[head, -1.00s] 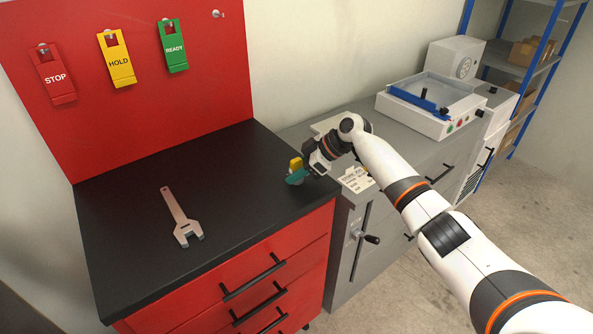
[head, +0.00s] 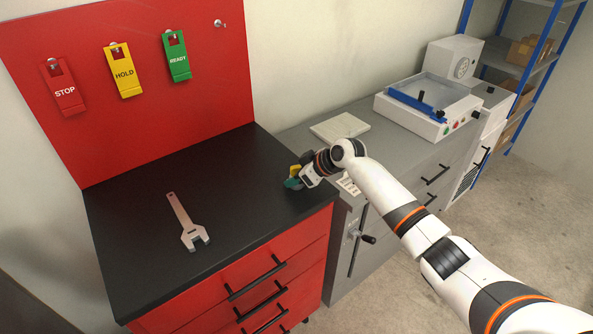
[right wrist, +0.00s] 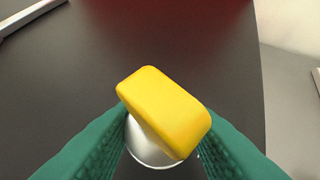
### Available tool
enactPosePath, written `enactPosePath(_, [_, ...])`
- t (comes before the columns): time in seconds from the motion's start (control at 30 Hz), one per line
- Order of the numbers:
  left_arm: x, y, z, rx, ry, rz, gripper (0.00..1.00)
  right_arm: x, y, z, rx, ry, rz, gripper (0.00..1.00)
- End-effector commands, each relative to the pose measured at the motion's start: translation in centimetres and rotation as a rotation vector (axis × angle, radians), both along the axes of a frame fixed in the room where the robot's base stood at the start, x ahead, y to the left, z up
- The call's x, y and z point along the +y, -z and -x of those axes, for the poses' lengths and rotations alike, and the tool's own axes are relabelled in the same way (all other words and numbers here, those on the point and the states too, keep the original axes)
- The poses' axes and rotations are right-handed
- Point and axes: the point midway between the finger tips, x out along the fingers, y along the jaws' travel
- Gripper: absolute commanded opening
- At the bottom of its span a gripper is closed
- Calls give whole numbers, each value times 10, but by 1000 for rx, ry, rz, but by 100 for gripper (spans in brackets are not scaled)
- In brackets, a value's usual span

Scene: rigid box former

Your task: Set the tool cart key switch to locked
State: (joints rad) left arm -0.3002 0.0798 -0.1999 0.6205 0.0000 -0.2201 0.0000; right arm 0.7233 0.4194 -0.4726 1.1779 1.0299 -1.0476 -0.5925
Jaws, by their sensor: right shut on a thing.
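The tool cart (head: 140,240) is red with a black top. Its key switch has a yellow knob (head: 294,169) near the top's right edge. In the right wrist view the knob (right wrist: 165,105) is a rounded yellow bar, set at a slant above a round white base (right wrist: 148,150). My right gripper (head: 292,182) has green fingers and is shut on the knob, with one finger on each side of it in the right wrist view (right wrist: 158,140). Any lock marks around the switch are hidden. My left gripper is not in view.
A wrench (head: 185,222) lies on the cart top. STOP (head: 64,90), HOLD (head: 123,72) and READY (head: 177,58) tags hang on the red back panel. A grey cabinet (head: 400,165) stands to the right, with a blue-framed machine (head: 430,105) on it. Most of the cart top is clear.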

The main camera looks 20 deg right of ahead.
Motion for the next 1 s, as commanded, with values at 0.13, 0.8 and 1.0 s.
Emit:
enactPosePath(0.13, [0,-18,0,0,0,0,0,1,-6,0,-3,74,-1,12])
enactPosePath(0.8, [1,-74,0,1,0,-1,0,1,-6,-1,-4,409,-3,12])
enactPosePath(1.0, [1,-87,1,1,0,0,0,1,-5,-1,-3,508,-3,12])
